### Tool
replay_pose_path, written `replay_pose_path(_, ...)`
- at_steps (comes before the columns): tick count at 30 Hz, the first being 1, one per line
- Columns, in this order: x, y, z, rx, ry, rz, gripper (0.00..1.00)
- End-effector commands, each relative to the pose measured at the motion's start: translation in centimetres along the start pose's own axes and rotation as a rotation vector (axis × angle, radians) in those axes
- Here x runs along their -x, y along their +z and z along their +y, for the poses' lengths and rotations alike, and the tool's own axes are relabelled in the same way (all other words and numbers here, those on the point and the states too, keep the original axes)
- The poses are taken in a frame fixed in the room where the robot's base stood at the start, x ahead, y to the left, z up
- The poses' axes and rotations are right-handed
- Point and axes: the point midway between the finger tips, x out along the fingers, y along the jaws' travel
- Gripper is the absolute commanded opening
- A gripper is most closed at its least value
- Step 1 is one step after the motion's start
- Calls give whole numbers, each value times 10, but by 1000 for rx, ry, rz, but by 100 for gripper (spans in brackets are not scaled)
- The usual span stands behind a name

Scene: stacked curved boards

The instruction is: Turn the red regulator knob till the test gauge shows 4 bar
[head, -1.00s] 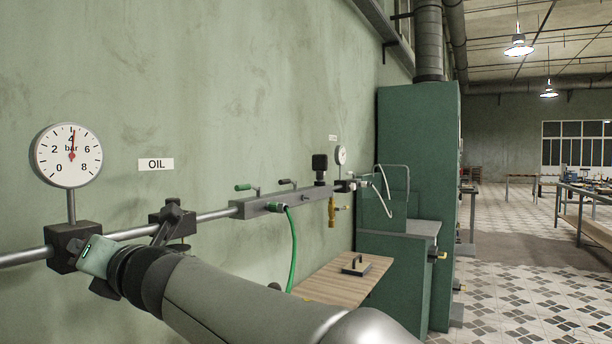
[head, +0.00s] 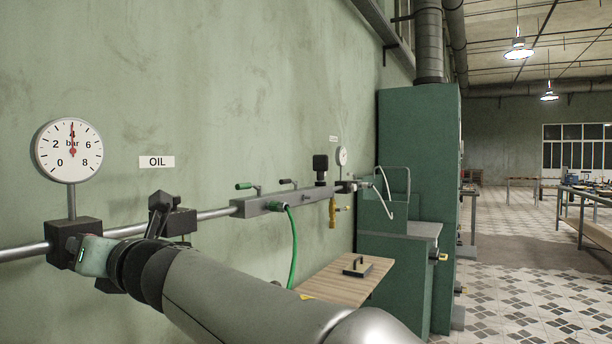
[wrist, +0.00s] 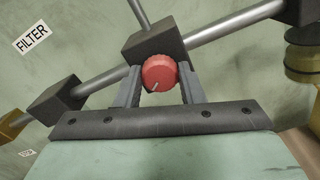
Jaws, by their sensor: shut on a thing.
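The red knob (wrist: 159,73) sits on the front of a dark block (wrist: 155,46) on the pipe, with a white mark pointing to its lower left. My gripper (wrist: 160,82) is shut on it, one finger at each side. In the head view my gripper (head: 88,255) is at the front of the block (head: 70,238), and the knob is hidden. A white round bar gauge (head: 69,151) stands on a stem above this block. Its red needle points straight up, at about 4. No test label shows by it.
An OIL sign (head: 156,162) is on the wall. The grey pipe (head: 212,214) runs right to a manifold (head: 285,203) with a green hose (head: 294,245). A second gauge (head: 341,156), a wooden table (head: 340,282) and a green cabinet (head: 418,130) are farther off.

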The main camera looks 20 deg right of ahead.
Motion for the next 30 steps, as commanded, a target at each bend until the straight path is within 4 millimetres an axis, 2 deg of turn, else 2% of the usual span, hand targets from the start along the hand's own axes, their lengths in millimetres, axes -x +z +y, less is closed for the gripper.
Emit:
replay_pose_path(4,0,0,0,-1,0,0,19)
replay_pose_path(5,0,0,0,-1,0,0,38)
replay_pose_path(6,0,0,0,-1,0,0,48)
replay_pose_path(16,3,0,0,-1,0,-1,48)
replay_pose_path(30,49,1,0,-1,-1,-2,48)
